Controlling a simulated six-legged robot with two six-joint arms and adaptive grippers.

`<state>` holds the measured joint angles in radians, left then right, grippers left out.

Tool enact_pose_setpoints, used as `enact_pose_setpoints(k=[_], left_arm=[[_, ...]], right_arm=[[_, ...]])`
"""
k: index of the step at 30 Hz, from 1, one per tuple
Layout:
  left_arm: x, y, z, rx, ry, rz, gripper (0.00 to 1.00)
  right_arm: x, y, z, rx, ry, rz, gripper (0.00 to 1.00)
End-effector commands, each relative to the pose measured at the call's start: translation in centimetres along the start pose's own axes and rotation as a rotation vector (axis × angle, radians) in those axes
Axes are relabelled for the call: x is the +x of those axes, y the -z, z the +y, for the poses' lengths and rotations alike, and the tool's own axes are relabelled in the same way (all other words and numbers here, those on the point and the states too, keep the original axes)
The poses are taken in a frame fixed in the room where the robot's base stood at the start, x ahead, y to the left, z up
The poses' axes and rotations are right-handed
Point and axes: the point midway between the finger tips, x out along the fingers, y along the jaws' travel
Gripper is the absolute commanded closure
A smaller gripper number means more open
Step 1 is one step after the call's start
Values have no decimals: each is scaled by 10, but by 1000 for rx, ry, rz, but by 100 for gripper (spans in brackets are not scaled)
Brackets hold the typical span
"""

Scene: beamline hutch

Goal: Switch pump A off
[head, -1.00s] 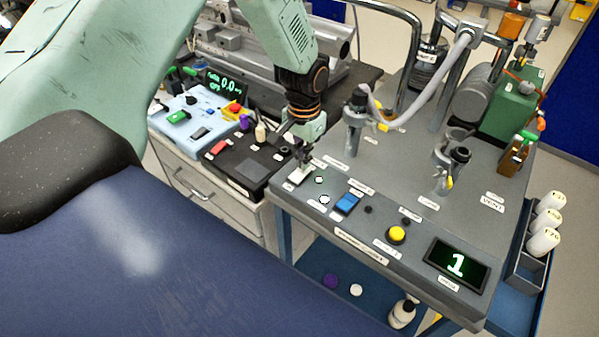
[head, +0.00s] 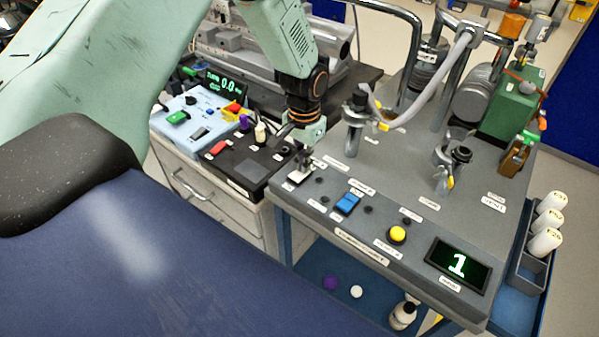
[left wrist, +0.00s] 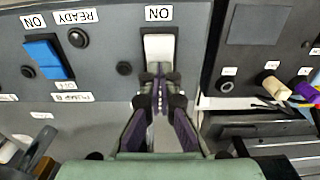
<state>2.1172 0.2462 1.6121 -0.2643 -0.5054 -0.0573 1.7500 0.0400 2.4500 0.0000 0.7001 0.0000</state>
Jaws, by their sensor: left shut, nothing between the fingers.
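A white rocker switch (head: 299,176) sits at the left end of the grey cart's sloping panel; it also shows in the left wrist view (left wrist: 159,48) beside an ON label. Its name label cannot be read, and the fingers cover its near end. My left gripper (head: 304,163) is shut and empty, with its fingertips (left wrist: 159,88) at that end of the switch; I cannot tell whether they touch. A small lamp (left wrist: 124,68) beside the switch is dark. The lamp by the READY label (left wrist: 78,37) is dark too. My right gripper is not in view.
A blue rocker switch (head: 347,203), labelled PUMP B, is close to the right. Further right are a yellow button (head: 397,235) and a display (head: 457,265) reading 1. A black control box (head: 250,168) stands left of the cart. Pipes and valve fittings (head: 355,110) rise behind.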

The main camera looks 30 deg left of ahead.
Motion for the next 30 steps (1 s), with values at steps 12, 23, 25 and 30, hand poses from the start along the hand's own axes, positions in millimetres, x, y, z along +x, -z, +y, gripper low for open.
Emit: enact_pose_setpoints(k=[12, 23, 25, 30], left_arm=[[-22, 0, 0, 0, 0, -1, 100], [-46, 0, 0, 0, 0, -1, 100], [-51, 0, 0, 0, 0, -1, 100], [-63, 0, 0, 0, 0, -1, 100]], right_arm=[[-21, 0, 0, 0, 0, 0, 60], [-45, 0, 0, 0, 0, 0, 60], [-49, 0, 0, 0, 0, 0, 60], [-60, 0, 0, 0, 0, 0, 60]])
